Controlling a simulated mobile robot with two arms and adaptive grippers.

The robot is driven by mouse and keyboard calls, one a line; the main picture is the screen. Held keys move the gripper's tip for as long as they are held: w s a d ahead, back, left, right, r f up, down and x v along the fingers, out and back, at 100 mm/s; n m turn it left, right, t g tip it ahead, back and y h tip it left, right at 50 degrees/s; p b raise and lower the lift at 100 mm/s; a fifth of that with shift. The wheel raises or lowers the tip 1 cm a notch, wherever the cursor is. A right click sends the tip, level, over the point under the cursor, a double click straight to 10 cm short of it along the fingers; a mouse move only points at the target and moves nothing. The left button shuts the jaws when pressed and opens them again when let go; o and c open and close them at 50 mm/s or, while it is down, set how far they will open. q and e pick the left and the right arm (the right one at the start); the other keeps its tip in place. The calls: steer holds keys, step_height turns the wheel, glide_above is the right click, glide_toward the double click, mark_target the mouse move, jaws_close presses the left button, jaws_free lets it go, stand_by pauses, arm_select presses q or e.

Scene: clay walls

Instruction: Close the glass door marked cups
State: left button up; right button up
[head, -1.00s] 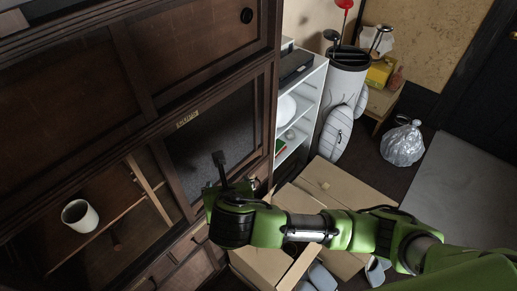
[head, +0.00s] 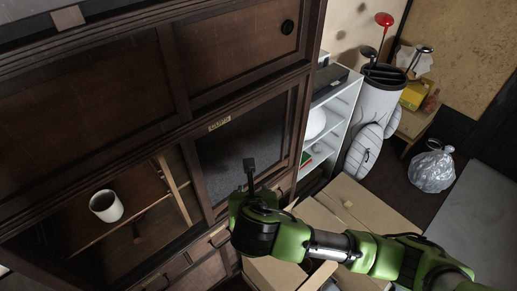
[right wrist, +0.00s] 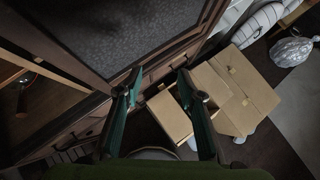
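The dark wooden cabinet has a framed glass door (head: 240,150) with a small label (head: 219,124), seemingly "cups", on its top rail. The door's dark glass (right wrist: 110,30) fills the upper left of the right wrist view. It stands at the right part of the cabinet front; left of it a shelf space shows a white cup (head: 106,206). I cannot tell whether glass covers that space. My right gripper (head: 249,168) is in front of the door's lower part. In the right wrist view its fingers (right wrist: 157,84) are apart with nothing between them. Contact with the door is unclear. My left gripper is out of view.
Beyond are a white shelf unit (head: 342,112), a white bin (head: 376,108) with long-handled items and a silver bag (head: 431,171). Grey floor lies at far right.

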steer(key=shift+w+f+m, duration=0.2)
steer(key=shift+m, duration=0.4)
steer(key=c, duration=0.6)
steer(key=shift+w+a+f+m+y, duration=0.1)
steer(key=shift+w+m+y, duration=0.05)
steer(key=shift+m, duration=0.35)
steer(key=shift+w+a+m+y, duration=0.1)
steer(key=shift+m+y, duration=0.05)
steer(key=shift+m, duration=0.35)
jaws_close()
steer(key=n+t+y+b, duration=0.55)
steer(key=n+t, duration=0.25)
steer(key=n, duration=1.7)
glide_toward(292, 95)
steer(key=p+x, duration=0.2)
steer(key=x, duration=0.4)
steer(key=shift+w, duration=0.25)
